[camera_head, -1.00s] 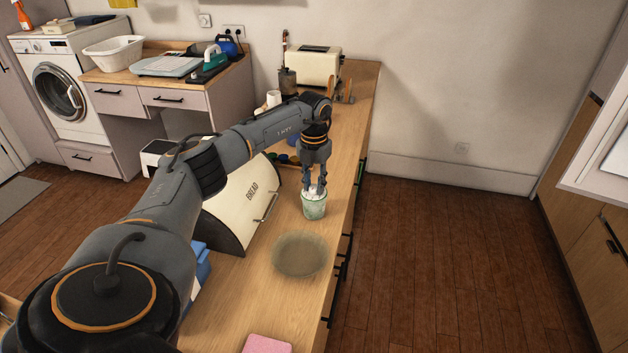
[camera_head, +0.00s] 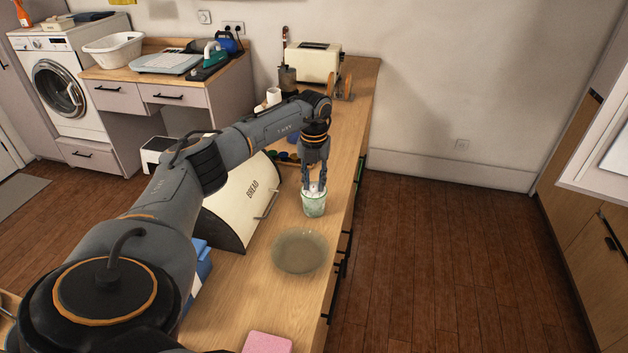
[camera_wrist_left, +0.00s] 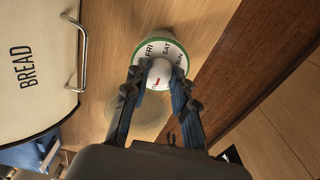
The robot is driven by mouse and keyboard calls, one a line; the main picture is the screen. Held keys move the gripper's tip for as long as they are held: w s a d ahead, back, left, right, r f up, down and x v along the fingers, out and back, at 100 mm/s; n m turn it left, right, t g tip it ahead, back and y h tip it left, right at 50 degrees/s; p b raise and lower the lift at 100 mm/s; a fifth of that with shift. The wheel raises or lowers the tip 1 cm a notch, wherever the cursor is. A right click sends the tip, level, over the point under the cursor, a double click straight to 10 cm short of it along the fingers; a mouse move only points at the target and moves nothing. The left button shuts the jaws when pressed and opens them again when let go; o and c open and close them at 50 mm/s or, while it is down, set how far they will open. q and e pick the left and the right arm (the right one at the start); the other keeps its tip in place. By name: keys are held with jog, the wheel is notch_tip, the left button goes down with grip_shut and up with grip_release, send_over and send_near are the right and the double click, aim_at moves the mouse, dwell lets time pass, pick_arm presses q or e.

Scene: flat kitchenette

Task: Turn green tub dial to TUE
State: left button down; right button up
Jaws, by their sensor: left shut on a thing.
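The green tub (camera_head: 314,206) stands upright on the wooden counter, right of the bread bin. In the left wrist view its lid shows a white dial ring with a green rim (camera_wrist_left: 178,46), marked FRI, SAT and SUN. A white knob (camera_wrist_left: 160,72) with a small red mark sits at the lid's middle. My left gripper (camera_head: 315,188) points down from above and is shut on the knob, one finger on each side. The fingers and wrist hide the near part of the ring, so TUE is not visible. My right gripper is not in view.
The cream bread bin (camera_head: 243,205) stands close to the left of the tub. A toaster (camera_head: 313,63) stands at the back. The counter's right edge is close.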

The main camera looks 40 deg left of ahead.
aim_at(314, 185)
pick_arm(q)
jog(key=c, duration=1.1)
grip_release()
jog(key=shift+r, duration=0.1)
notch_tip(314, 185, up, 12)
jog(key=shift+f, duration=0.1)
